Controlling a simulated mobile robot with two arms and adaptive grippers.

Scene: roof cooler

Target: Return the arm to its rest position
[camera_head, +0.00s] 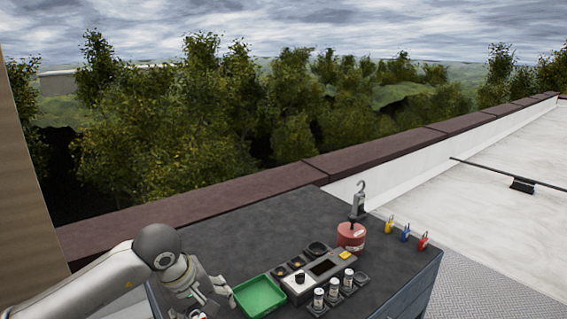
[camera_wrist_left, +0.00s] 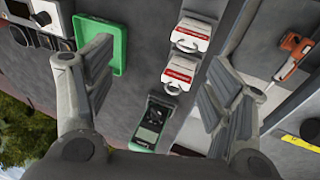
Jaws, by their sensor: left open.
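My left arm (camera_head: 80,283) comes in from the left in the head view, low over the dark table. Its gripper (camera_head: 213,297) is just left of the green tray (camera_head: 259,312), partly cut off by the bottom edge. In the left wrist view the two fingers (camera_wrist_left: 160,85) are spread wide with nothing held between them. The green tray also shows in the left wrist view (camera_wrist_left: 119,50), partly behind one finger. My right gripper is in neither view.
The wrist view shows white red-labelled items (camera_wrist_left: 189,40) and a green-edged meter (camera_wrist_left: 152,125). The table's back left is clear.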

